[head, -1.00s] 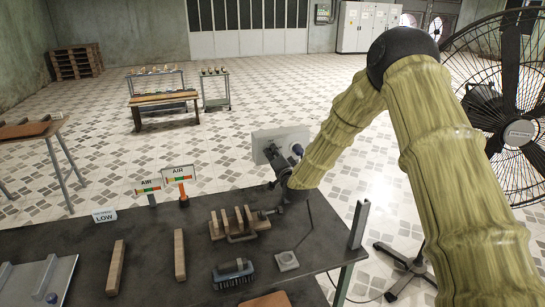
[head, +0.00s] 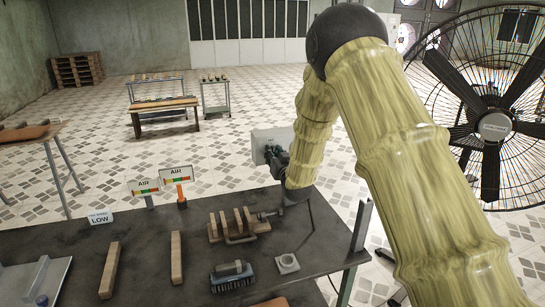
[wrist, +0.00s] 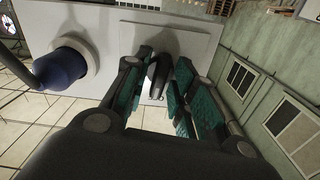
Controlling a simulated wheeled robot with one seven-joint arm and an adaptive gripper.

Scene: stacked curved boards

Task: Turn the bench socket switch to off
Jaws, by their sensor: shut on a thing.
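The bench socket is a pale grey panel (wrist: 110,25) close in front of the wrist camera. It also shows in the head view (head: 266,137), partly hidden by my gripper. A dark switch lever (wrist: 157,68) stands out from the panel, with a pale tip. My gripper (wrist: 158,88), with green finger pads, is shut on the lever, one finger on each side. In the head view my gripper (head: 276,158) is at the panel, partly hidden by my arm. A round blue plug-like part (wrist: 62,66) in a white collar sits left of the lever.
The dark workbench (head: 140,235) holds a wooden-slatted fixture (head: 238,224), a brush (head: 232,274), wooden bars (head: 177,258) and AIR signs (head: 176,174). A large fan (head: 494,125) stands at right.

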